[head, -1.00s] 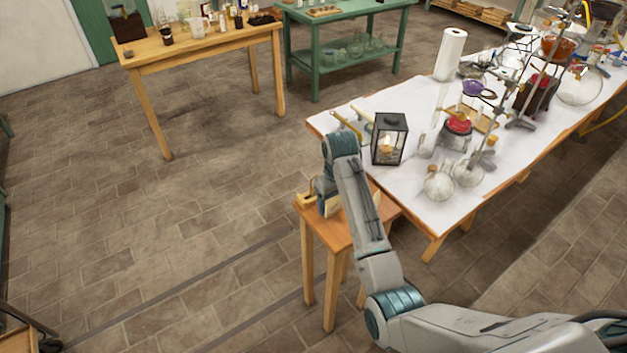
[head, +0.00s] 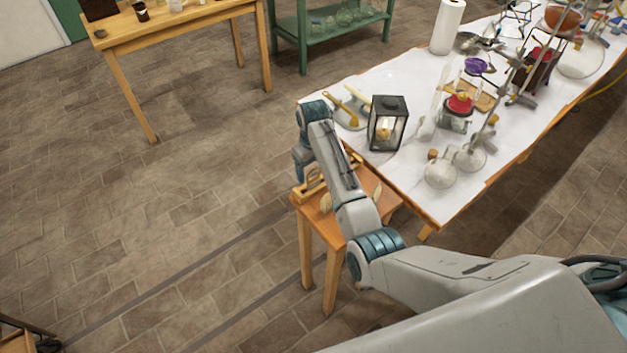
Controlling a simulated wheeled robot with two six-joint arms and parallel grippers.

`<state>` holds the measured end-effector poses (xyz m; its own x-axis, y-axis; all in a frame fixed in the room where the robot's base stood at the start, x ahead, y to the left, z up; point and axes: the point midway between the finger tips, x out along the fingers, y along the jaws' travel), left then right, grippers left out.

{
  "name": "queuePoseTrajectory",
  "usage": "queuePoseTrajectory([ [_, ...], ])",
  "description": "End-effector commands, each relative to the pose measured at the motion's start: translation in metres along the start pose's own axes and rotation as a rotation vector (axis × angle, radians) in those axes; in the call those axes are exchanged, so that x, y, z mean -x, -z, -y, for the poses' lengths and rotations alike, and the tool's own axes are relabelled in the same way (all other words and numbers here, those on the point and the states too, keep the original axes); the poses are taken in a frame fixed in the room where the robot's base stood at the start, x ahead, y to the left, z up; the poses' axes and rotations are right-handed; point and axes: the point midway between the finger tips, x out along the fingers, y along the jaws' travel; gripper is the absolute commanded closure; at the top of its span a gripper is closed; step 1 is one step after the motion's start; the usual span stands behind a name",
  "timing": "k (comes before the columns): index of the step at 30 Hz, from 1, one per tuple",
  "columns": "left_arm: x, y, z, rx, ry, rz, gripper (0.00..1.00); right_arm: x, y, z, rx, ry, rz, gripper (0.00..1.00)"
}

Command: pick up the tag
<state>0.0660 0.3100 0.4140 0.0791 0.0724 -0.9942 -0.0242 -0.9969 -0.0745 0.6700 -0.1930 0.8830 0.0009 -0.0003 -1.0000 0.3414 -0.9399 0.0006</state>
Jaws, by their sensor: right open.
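I cannot make out the tag for sure. A small wooden side table (head: 345,229) holds a wooden rack or tray (head: 313,188) and a small pale tan piece (head: 325,203), which may be the tag but is too small to tell. My right gripper (head: 304,178) points down over the left back part of this side table, close to the wooden rack. Its fingertips are small and partly hidden, and I see nothing held in it. My right arm covers the middle of the side table. My left gripper is out of view.
The long white-topped table (head: 410,190) stands right behind the side table. Near its left edge are a black lantern (head: 388,124), round glass flasks (head: 440,172) and a yellow-handled tool (head: 346,110). Open tiled floor lies to the left.

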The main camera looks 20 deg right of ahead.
Motion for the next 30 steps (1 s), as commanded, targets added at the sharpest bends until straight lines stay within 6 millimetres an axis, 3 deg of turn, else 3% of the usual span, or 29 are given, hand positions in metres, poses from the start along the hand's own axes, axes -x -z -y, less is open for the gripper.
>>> queuePoseTrajectory([
  [3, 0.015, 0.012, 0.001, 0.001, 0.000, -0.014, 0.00, -0.015, -0.004, 0.002, 0.000, 0.002, 0.005, 0.27],
  [8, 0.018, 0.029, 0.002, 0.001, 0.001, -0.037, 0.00, -0.037, -0.004, 0.002, 0.000, 0.001, 0.003, 0.27],
  [17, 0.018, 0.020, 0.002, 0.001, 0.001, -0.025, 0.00, -0.044, -0.004, 0.002, 0.000, 0.000, 0.000, 0.27],
  [24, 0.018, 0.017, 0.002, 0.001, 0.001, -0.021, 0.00, -0.043, -0.004, 0.002, 0.000, 0.000, 0.000, 0.74],
  [30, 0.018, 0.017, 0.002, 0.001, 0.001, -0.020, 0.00, -0.043, -0.004, 0.002, 0.000, 0.000, 0.000, 0.75],
])
